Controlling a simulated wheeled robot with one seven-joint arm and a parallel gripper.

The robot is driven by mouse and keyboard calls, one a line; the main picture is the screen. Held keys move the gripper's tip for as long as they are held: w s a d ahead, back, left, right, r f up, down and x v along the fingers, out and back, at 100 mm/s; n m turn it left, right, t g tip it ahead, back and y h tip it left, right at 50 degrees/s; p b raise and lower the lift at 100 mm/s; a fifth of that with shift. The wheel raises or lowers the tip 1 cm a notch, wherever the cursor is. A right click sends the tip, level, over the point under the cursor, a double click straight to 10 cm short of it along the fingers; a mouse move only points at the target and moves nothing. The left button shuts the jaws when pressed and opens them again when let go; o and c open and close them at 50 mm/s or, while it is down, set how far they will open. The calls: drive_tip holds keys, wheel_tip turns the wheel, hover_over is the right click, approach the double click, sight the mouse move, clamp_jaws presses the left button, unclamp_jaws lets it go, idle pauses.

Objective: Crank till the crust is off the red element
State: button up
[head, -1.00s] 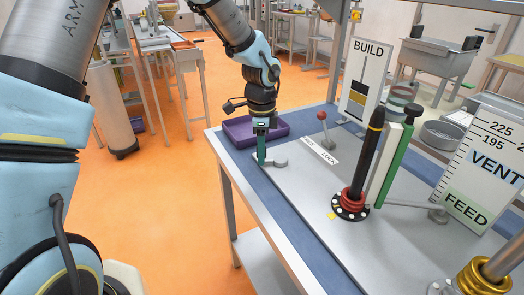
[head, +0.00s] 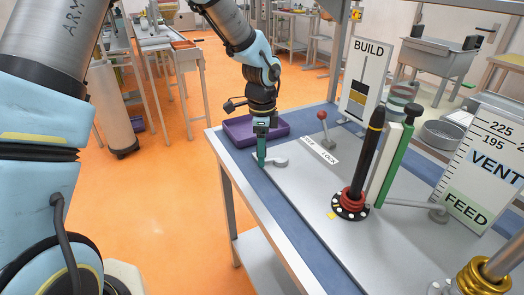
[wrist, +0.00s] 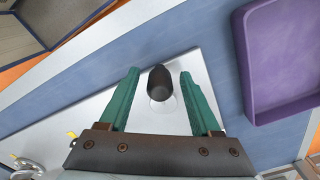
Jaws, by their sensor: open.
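The crank's black grip (wrist: 159,83) stands between the tips of my gripper's two teal fingers in the wrist view, with a visible gap on each side. My gripper (head: 261,158) is open and low over the crank at the table's left edge. The crank's grey hub (head: 279,162) shows beside the fingers; its grip is mostly hidden by them in the head view. The red element (head: 353,197) is a stack of red rings low on an upright black screw (head: 369,150) with a yellow band. I cannot tell how much crust is on it.
A purple tray (head: 240,131) lies behind my gripper; it also shows in the wrist view (wrist: 248,70). A red-knobbed lever (head: 322,116) stands by a LOCK label. A green post (head: 397,160) and a gold-ringed screw (head: 477,279) stand to the right.

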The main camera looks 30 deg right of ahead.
wheel_tip(320, 180, up, 11)
drive_tip(key=shift+f+b, duration=0.1)
drive_tip(key=shift+b, duration=1.15)
